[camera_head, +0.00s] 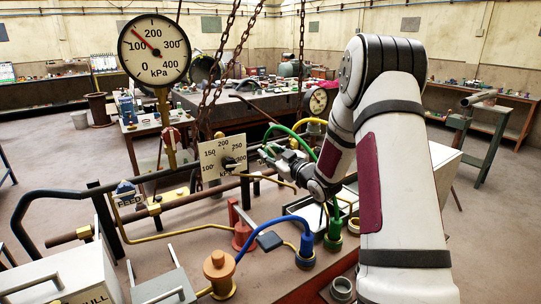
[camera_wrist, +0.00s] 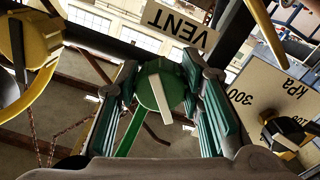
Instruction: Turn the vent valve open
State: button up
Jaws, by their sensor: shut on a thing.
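The vent valve (camera_wrist: 150,92) shows in the wrist view as a green round body with a pale bar across its face. An upside-down white VENT label (camera_wrist: 178,24) is beside it. My gripper (camera_wrist: 160,100) has one finger on each side of the valve and is shut on it. In the head view my gripper (camera_head: 272,152) reaches in at the middle, near a green hose. The valve itself is mostly hidden by the gripper there, and I cannot make out its turn angle from that view.
A large pressure gauge (camera_head: 154,49) stands at the upper left, its red needle near 100. A dial plate (camera_head: 223,157) with a black knob is left of my gripper and also shows in the wrist view (camera_wrist: 270,105). Chains (camera_head: 222,75) hang behind. A blue hose (camera_head: 275,222) and pipes crowd the bench.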

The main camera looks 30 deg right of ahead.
jog(key=n+b, duration=0.2)
jog(key=n, duration=0.3)
jog(key=shift+w+d+n, duration=0.1)
jog(key=shift+n, duration=0.2)
jog(key=n+b, duration=0.3)
jog(key=n, duration=0.1)
jog(key=shift+r+n, duration=0.15)
jog(key=shift+n, duration=0.15)
jog(key=o, duration=1.2)
jog(key=shift+c, duration=0.2)
jog(key=s, duration=1.2)
jog(key=shift+d, duration=0.3)
jog(key=shift+r, duration=0.1)
